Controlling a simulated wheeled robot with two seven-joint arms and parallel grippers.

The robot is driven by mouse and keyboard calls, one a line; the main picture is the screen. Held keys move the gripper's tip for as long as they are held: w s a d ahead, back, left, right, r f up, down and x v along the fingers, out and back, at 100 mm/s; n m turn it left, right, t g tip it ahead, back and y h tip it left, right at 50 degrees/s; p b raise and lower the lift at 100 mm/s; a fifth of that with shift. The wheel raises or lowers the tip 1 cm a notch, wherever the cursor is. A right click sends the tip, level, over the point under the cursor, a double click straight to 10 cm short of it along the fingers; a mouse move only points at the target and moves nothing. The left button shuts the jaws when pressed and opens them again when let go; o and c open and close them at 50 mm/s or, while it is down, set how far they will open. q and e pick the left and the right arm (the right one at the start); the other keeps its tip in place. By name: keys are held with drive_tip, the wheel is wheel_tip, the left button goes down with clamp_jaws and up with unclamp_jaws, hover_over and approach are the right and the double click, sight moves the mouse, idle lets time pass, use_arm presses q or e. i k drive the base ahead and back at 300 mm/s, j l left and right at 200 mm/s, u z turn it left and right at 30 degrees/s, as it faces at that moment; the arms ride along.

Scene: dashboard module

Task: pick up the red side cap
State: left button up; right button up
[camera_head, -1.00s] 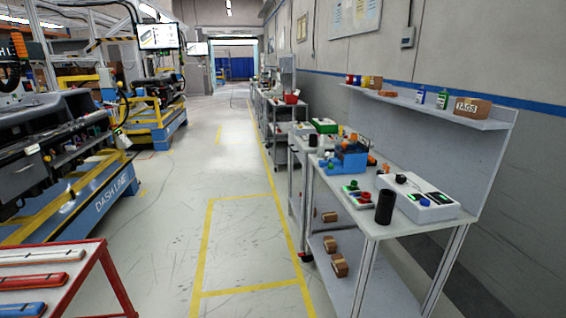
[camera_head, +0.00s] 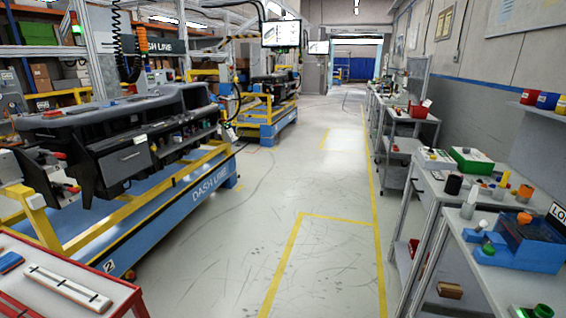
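No red side cap shows in this view. A red-framed rack with a pale top (camera_head: 112,287) stands at the lower left, cut off by the picture's edges. On it lie a long white strip-shaped cap (camera_head: 67,287) with dark marks near its ends and part of a blue piece (camera_head: 10,262). The rest of the rack top is out of the picture. Neither of my grippers is in view.
A dashboard module (camera_head: 120,135) sits on a blue and yellow line carriage (camera_head: 190,197) at the left. Grey workbenches (camera_head: 478,255) with bins and parts line the right wall. The floor aisle (camera_head: 290,200) between them is clear, with yellow lines.

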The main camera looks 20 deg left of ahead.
sight(53, 113)
drive_tip(key=i+j+u, duration=0.1)
drive_tip(key=i+u, duration=0.25)
drive_tip(key=i, duration=0.3)
drive_tip(key=i+l+u, duration=0.1)
drive_tip(key=i+u, duration=0.25)
drive_tip(key=i, duration=0.3)
drive_tip(key=i+l+u, duration=0.3)
drive_tip(key=i, duration=0.35)
